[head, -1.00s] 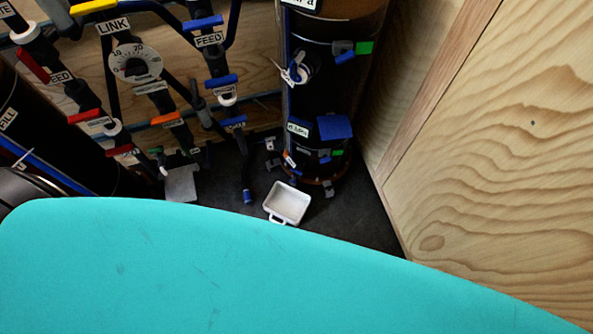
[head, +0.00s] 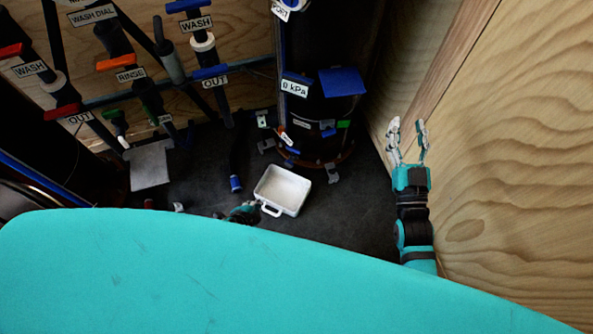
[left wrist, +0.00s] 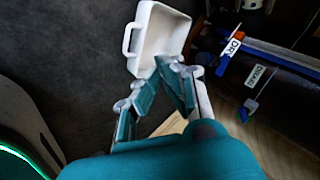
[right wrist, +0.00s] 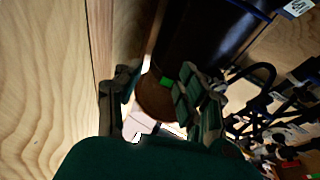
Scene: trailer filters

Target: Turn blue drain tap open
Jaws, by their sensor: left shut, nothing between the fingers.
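The right dark cylinder (head: 325,50) carries low fittings, with a small blue piece (head: 328,133) near its base. Its label is too small to read, so I cannot tell if it is the drain tap. My right gripper (head: 408,130) is open and empty, right of the cylinder.
The white tray (head: 271,209) lies on the dark floor before the cylinder. Left stands a pipe rack with labelled handles, including a blue "OUT" handle (head: 210,72). A grey plate (head: 150,166) is below it. A wooden wall (head: 520,150) closes the right side.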

